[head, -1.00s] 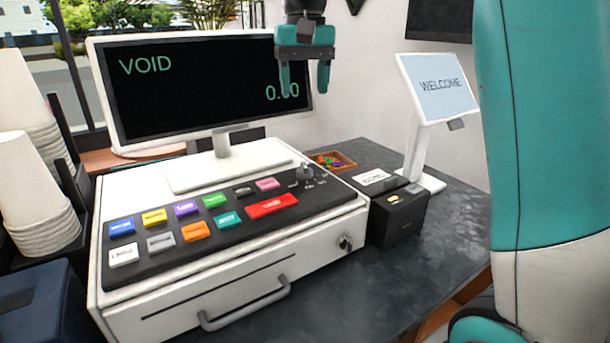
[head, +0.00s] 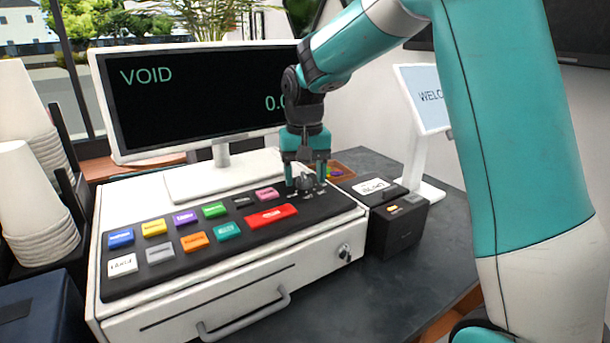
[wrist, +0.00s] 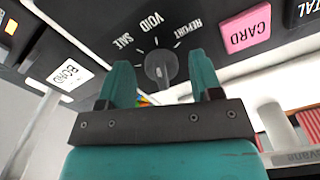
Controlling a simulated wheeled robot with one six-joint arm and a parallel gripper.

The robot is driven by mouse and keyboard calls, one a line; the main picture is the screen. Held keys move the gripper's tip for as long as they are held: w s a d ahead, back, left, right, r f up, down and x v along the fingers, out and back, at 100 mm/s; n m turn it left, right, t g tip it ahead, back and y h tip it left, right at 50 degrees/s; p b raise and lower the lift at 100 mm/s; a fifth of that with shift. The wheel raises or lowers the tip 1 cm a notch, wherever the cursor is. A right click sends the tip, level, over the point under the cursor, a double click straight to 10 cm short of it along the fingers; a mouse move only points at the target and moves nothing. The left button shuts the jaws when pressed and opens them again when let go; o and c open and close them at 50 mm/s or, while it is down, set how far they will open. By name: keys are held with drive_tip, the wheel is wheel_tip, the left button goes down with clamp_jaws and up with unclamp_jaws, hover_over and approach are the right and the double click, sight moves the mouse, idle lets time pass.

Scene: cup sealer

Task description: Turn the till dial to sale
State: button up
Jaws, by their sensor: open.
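The till dial (wrist: 161,66) is a dark grey knob on the black key panel. In the wrist view, the words SALE, VOID and REPORT are printed around it, and the till screen (head: 190,95) reads VOID. The dial also shows in the head view (head: 306,182), at the right end of the panel. My gripper (head: 306,185) points down at the dial. In the wrist view, the teal fingers (wrist: 160,82) are open, one on each side of the dial, with gaps showing between them and the knob.
Coloured keys, including a red one (head: 271,216), lie left of the dial. A black printer box (head: 398,228) stands right of the till (head: 240,297). The white customer display (head: 428,100) is behind it. Stacked paper cups (head: 38,205) stand at the far left.

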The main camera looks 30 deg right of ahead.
drive_tip(key=shift+f, duration=0.35)
drive_tip(key=c, duration=0.8)
drive_tip(key=shift+c, duration=0.2)
drive_tip(key=shift+r, duration=0.1)
drive_tip(key=n+p, duration=0.2)
drive_tip(key=n, duration=0.2)
drive_tip(key=shift+d+n, duration=0.15)
drive_tip(key=shift+n, duration=0.15)
drive_tip(key=shift+d+n+p, duration=0.1)
drive_tip(key=shift+n+p, duration=0.5)
drive_tip(key=shift+n, duration=1.4)
drive_tip(key=shift+w, duration=0.1)
